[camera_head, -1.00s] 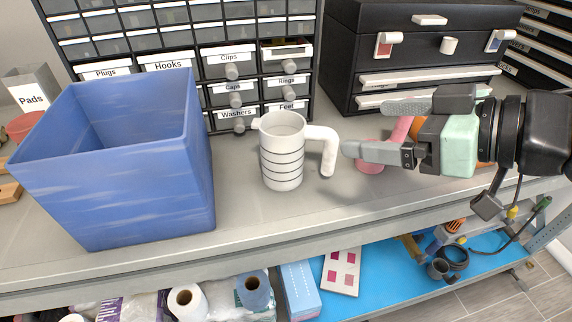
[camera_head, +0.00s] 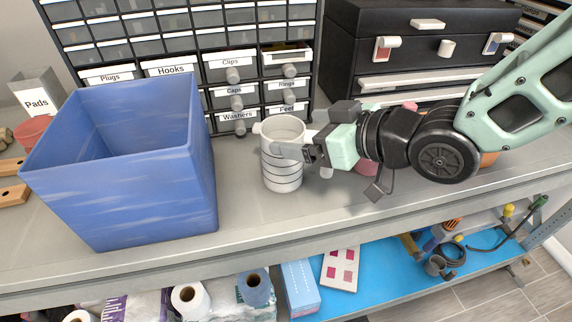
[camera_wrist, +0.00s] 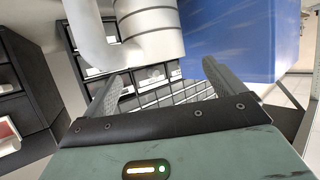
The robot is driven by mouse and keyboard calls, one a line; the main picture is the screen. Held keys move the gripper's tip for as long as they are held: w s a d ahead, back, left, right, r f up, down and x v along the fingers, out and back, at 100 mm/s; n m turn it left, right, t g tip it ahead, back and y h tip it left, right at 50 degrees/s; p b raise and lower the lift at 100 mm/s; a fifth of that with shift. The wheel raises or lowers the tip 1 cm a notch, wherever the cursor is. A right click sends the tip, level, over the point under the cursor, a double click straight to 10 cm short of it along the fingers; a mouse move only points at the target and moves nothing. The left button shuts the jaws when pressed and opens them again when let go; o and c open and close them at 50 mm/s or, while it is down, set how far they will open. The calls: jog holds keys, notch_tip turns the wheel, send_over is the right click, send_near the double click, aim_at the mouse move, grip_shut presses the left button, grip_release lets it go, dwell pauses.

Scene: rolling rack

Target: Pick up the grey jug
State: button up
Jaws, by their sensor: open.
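The grey jug (camera_head: 283,178) is pale, with dark rings around its body. It stands upright on the bench top in the head view. My gripper (camera_head: 293,144) is at its right side, with the near finger across the front of its upper body. The jaws are open. Contact with the jug cannot be told.
A blue bin (camera_head: 150,195) stands left of the jug. A drawer cabinet (camera_head: 190,68) is close behind, and a black toolbox (camera_head: 345,50) is at the back right. A pink object (camera_head: 366,167) is partly behind my gripper. The bench's front edge is close.

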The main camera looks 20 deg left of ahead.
aim_at(290, 131)
jog(key=shift+f+p+x, duration=0.25)
jog(key=shift+p+x, duration=0.45)
jog(key=shift+x, duration=1.55)
jog(key=shift+w+d, duration=0.15)
jog(key=shift+d, duration=0.05)
jog(key=c, duration=1.6)
